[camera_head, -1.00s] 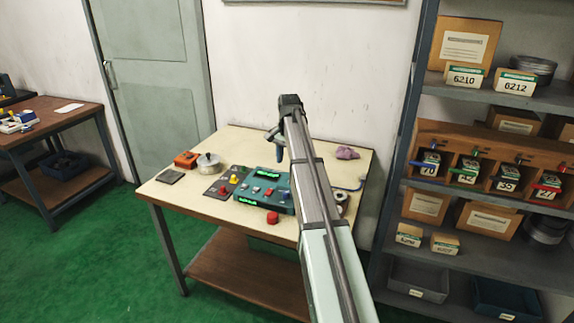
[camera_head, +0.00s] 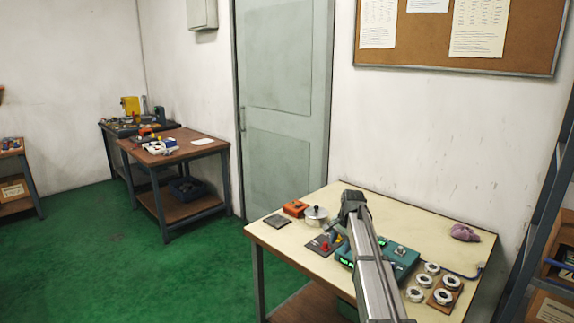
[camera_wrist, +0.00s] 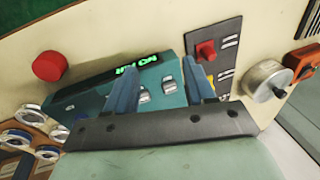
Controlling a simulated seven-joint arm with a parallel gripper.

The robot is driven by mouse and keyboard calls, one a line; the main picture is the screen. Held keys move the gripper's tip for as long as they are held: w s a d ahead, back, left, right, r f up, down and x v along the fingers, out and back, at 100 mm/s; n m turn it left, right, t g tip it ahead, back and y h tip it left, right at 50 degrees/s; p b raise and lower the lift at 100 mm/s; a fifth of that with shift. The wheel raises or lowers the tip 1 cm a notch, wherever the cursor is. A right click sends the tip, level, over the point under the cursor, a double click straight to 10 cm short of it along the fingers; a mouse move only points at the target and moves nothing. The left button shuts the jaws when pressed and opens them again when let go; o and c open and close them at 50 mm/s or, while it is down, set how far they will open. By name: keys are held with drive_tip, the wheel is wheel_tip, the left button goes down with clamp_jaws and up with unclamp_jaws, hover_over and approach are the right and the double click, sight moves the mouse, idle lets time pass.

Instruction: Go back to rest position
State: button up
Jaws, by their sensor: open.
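My gripper (camera_head: 335,238) is over the cream workbench (camera_head: 290,240), near the teal device with a green display (camera_head: 402,258). In the wrist view its two blue fingers (camera_wrist: 163,78) are apart with nothing held between them. The teal device (camera_wrist: 90,98) lies below and beyond the fingers, partly hidden by them. Several white bearing rings (camera_head: 431,268) sit at the bench's right front, some on a small brown board. They also show at the wrist view's left edge (camera_wrist: 18,138). My arm hides part of the device in the head view.
A silver lidded pot (camera_head: 316,216), an orange box (camera_head: 295,208) and a dark flat plate (camera_head: 277,221) are on the bench's left. A purple cloth (camera_head: 465,233) lies at the right. A shelf rack (camera_head: 540,220) stands right. Green floor (camera_head: 150,265) is open at left.

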drive_tip(key=shift+n+t+y, duration=0.5)
drive_tip(key=shift+t, duration=0.1)
drive_tip(key=a+f, duration=0.3)
drive_tip(key=a, duration=0.2)
drive_tip(key=a+f, duration=0.2)
drive_tip(key=a, duration=0.3)
drive_tip(key=a+f, duration=0.3)
drive_tip(key=a, duration=0.3)
drive_tip(key=shift+f, duration=0.35)
drive_tip(key=s+f+n+g+h, duration=0.25)
drive_tip(key=s+f+g, duration=0.25)
drive_tip(key=s+f, duration=2.4)
drive_tip(key=s+d+f+n+g, duration=0.1)
drive_tip(key=s+d+f+n, duration=0.1)
drive_tip(key=s, duration=0.9)
drive_tip(key=s+d+f+n+g, duration=0.2)
drive_tip(key=s+d+f, duration=0.2)
drive_tip(key=s, duration=0.8)
drive_tip(key=s+d+f+n+g, duration=0.2)
drive_tip(key=s+d, duration=0.5)
drive_tip(key=s, duration=0.5)
drive_tip(key=shift+f, duration=0.45)
